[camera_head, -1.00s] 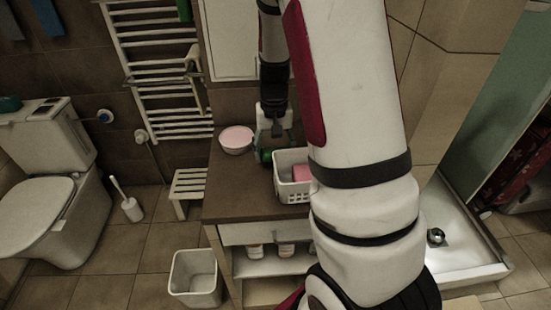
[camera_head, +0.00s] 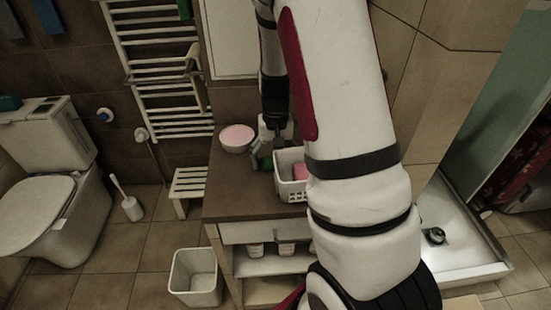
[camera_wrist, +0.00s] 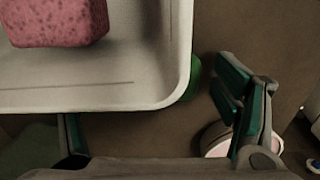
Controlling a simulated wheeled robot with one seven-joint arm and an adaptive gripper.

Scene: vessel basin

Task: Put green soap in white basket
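The white basket (camera_head: 290,188) stands on the brown counter, partly hidden by my arm in the head view. Its corner and rim (camera_wrist: 186,60) fill the upper left of the wrist view. A pink sponge-like block (camera_wrist: 58,20) lies inside it. A green thing, likely the green soap (camera_head: 265,161), is just left of the basket in the head view. In the wrist view a green piece (camera_wrist: 194,78) shows past the basket's rim, mostly hidden. My gripper (camera_wrist: 155,110) has its fingers spread apart, low near the basket's corner, with nothing seen held between them.
A pink-topped round bowl (camera_head: 237,138) stands on the counter to the left, and shows at the lower right of the wrist view (camera_wrist: 222,140). A white container (camera_head: 268,126) stands at the back by my gripper. The counter's front left (camera_head: 235,195) is clear.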

